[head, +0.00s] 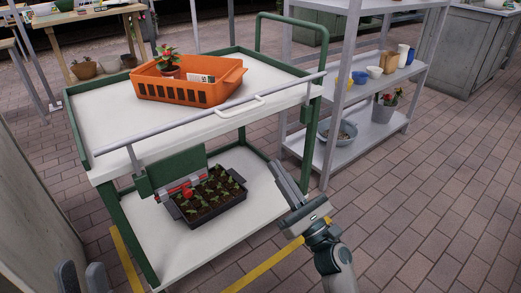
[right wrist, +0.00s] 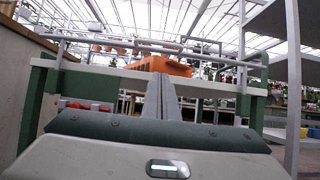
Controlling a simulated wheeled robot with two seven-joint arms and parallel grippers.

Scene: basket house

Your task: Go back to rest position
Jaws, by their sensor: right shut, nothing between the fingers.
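My right gripper (head: 282,180) is in front of the cart's right side in the head view, pointing up, shut and empty. In the right wrist view its two fingers (right wrist: 161,98) stand together with nothing between them. My left gripper (head: 82,276) shows only as two grey fingertips at the bottom left edge, with a gap between them and nothing visible in it. An orange basket (head: 160,88) sits on the cart's top shelf (head: 120,116). A potted plant (head: 168,66) and a small white packet are in it. The basket also shows in the right wrist view (right wrist: 145,66).
The green-framed cart (head: 118,215) has a dark seedling tray (head: 213,204) on its lower shelf. A metal rack (head: 345,150) with pots stands close on the right. A wooden table (head: 100,14) is at the back left. The brick floor (head: 440,210) is clear at the right.

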